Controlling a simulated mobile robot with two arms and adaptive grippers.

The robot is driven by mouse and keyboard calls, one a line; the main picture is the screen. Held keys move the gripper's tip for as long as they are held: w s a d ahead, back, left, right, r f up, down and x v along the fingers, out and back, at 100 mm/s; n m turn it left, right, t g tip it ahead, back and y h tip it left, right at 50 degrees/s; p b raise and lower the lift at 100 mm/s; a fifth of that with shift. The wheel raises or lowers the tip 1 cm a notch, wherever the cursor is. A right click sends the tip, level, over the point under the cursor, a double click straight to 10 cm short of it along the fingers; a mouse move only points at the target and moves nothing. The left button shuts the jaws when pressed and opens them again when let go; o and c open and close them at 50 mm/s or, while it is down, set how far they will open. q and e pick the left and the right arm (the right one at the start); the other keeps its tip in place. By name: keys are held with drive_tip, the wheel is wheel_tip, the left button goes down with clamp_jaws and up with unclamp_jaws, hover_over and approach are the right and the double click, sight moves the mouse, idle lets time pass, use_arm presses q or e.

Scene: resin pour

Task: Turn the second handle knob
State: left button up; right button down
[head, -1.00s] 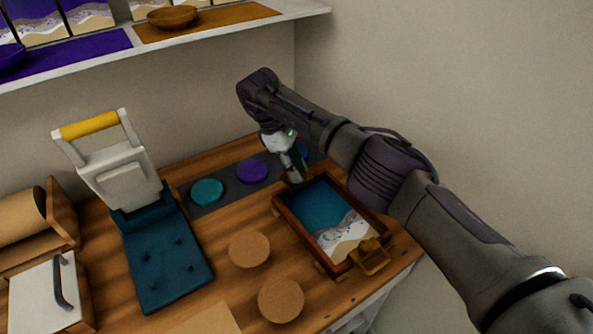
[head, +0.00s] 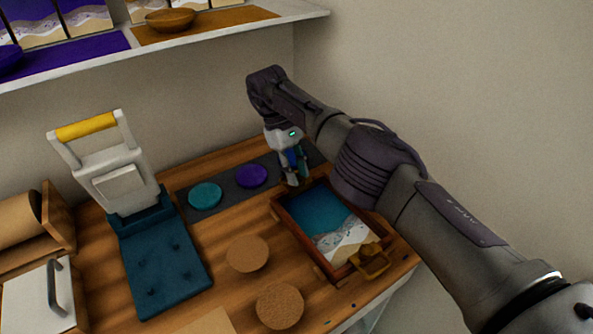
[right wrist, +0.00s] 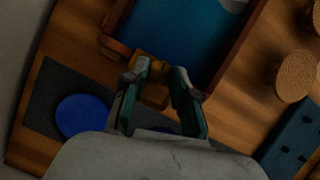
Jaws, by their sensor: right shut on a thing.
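The framed tray (head: 281,215) with a blue and sandy wave picture lies on the wooden bench; its blue inside shows at the top of the right wrist view (right wrist: 170,40). A brass handle knob (head: 372,262) sits on its near end. Another brass handle knob (right wrist: 153,94) is at the far end, seen between the fingers in the right wrist view. My right gripper (head: 294,180) reaches down at that far end; its fingers (right wrist: 160,95) are shut on this knob, which the gripper hides in the head view. My left gripper is not in view.
A dark strip (head: 222,181) holds a teal disc (head: 205,195), a purple disc (head: 251,175) and a blue disc (right wrist: 83,116) close to my right gripper. Two cork coasters (head: 248,253) lie left of the tray. A press (head: 165,265) stands farther left. A shelf hangs above.

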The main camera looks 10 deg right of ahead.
drive_tip(key=shift+s+f, duration=0.1)
drive_tip(key=shift+f, duration=0.1)
drive_tip(key=c, duration=0.9)
unclamp_jaws()
drive_tip(key=shift+r, duration=0.1)
